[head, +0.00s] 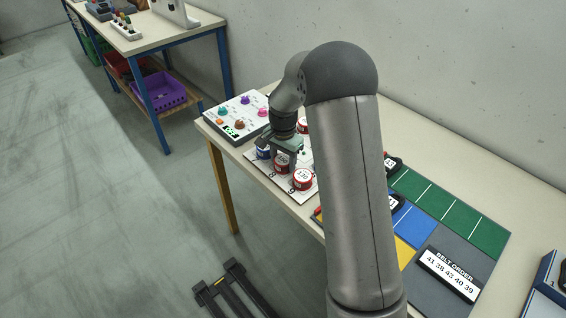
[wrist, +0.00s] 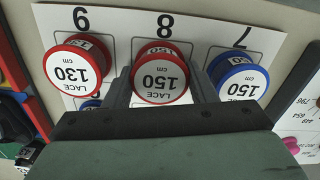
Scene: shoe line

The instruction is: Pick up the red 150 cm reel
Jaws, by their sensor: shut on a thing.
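The red 150 cm reel (wrist: 160,78), with a white top label reading LACE 150 cm, is in the middle of the wrist view, at the place marked 8 on a white numbered board (wrist: 120,22). My gripper (wrist: 160,88) has one finger on each side of it and is shut on it. In the head view my gripper (head: 283,146) is over the board, with a red reel (head: 282,162) under it. I cannot tell whether the held reel is clear of the board.
A red 130 cm reel (wrist: 76,66) stands by 9 and a blue 150 cm reel (wrist: 238,78) by 7, both close to my fingers. A box with coloured knobs (head: 238,112) is behind. Green mats (head: 450,210) lie to the right, partly behind my arm.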

